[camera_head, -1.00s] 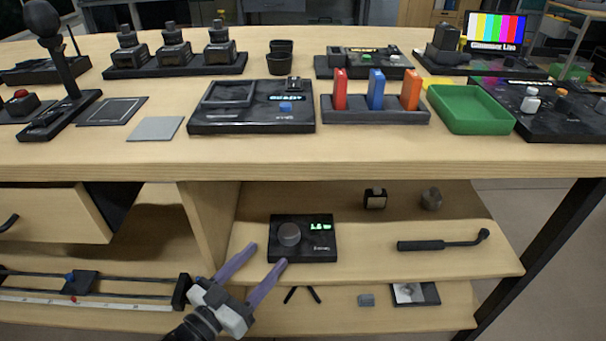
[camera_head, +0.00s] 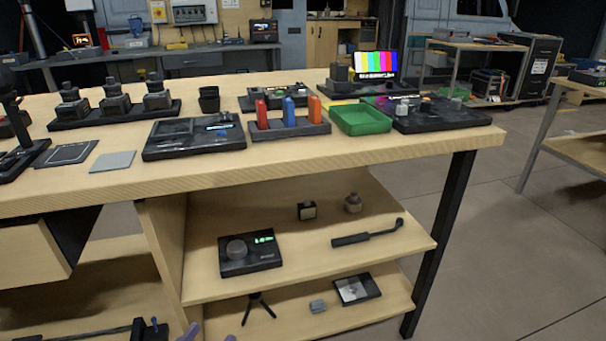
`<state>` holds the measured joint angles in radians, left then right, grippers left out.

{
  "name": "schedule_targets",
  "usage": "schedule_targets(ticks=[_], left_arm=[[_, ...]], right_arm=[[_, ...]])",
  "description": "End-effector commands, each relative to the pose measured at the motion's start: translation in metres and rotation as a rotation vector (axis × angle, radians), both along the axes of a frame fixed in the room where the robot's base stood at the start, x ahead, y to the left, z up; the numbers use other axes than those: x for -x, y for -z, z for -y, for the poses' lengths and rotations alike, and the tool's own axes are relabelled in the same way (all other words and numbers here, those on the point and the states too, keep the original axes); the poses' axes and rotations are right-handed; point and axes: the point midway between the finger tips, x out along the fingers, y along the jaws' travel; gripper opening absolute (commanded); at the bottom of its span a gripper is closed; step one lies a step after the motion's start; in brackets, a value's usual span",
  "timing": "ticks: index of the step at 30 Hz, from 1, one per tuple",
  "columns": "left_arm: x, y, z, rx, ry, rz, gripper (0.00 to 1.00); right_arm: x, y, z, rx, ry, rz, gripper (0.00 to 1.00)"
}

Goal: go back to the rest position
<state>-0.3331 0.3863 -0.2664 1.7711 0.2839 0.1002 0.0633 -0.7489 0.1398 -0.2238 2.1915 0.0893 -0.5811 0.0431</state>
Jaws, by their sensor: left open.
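My left gripper (camera_head: 208,333) shows only as purple fingertips at the bottom edge of the head view. The tips are apart with nothing between them, and the rest of it is below the frame. It is below and in front of the lower shelf, clear of the black device with a dial (camera_head: 250,254) on the upper shelf. My right gripper is not in the head view.
The wooden workbench (camera_head: 330,160) carries a green tray (camera_head: 361,119), a rack of red, blue and orange blocks (camera_head: 289,130) and several black devices. A black handled tool (camera_head: 367,233) lies on the upper shelf. Open floor (camera_head: 510,250) lies to the right.

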Motion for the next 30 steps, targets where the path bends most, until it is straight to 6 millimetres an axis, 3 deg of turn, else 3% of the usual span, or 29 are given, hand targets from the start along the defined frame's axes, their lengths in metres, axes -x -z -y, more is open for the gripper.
schedule_targets(ticks=[3, 11, 18, 30], left_arm=[[0.007, 0.007, 0.008, -0.026, 0.003, -0.075, 0.57], [0.033, 0.023, 0.019, -0.112, 0.005, -0.293, 0.57], [0.095, 0.034, 0.009, -0.243, -0.024, -0.621, 0.57], [0.177, 0.028, -0.019, -0.341, -0.082, -0.948, 0.57]], right_arm=[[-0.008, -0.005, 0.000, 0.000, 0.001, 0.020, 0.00], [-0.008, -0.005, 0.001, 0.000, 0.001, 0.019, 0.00], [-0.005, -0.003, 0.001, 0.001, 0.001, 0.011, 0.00], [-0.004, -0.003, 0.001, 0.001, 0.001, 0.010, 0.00]])
